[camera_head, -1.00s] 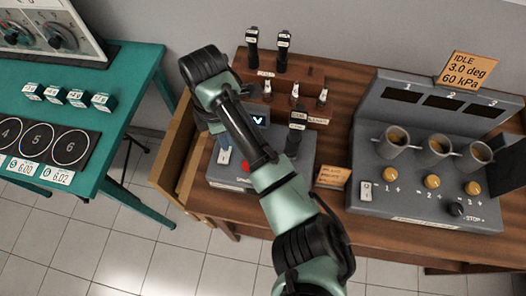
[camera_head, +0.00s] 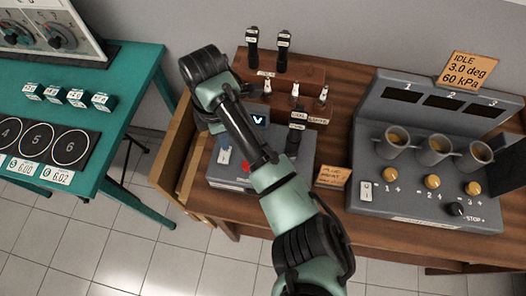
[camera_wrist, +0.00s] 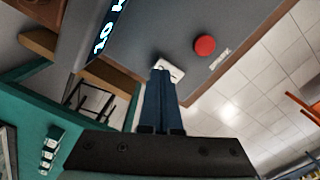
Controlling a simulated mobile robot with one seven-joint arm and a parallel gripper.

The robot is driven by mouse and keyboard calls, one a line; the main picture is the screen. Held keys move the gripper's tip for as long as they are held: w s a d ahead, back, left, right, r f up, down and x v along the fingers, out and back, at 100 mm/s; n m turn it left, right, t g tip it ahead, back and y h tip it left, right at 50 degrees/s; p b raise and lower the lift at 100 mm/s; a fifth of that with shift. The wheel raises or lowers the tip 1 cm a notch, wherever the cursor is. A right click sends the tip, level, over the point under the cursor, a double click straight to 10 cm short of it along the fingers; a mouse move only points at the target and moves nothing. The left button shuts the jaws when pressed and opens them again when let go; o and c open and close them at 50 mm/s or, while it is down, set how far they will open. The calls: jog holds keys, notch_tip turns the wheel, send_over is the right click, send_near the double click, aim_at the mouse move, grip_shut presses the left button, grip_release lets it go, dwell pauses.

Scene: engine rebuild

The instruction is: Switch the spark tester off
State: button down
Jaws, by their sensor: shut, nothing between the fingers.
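The spark tester (camera_head: 235,178) is a grey box on the wooden bench, partly hidden by my arm. Its display (camera_head: 259,120) is lit, and in the wrist view the display (camera_wrist: 110,32) shows "10" and part of a letter. A red button (camera_wrist: 205,45) sits on its top face. A white switch plate (camera_wrist: 172,70) lies near the edge of that face. My gripper (camera_wrist: 163,72) has its blue fingers shut and empty, with the tips over the plate and hiding part of it. I cannot tell whether they touch it or which way the switch is set.
A wooden rack (camera_head: 312,78) with several plugs is behind. A grey console with cups (camera_head: 430,195) is to the right. An open drawer (camera_head: 172,165) and a teal table (camera_head: 125,150) are to the left.

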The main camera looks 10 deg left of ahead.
jog(key=shift+f+b, duration=0.55)
jog(key=shift+f, duration=0.35)
dwell(0.3)
notch_tip(320, 180, up, 7)
jog(key=p, duration=0.6)
jog(key=shift+r+p, duration=0.1)
jog(key=shift+p, duration=0.3)
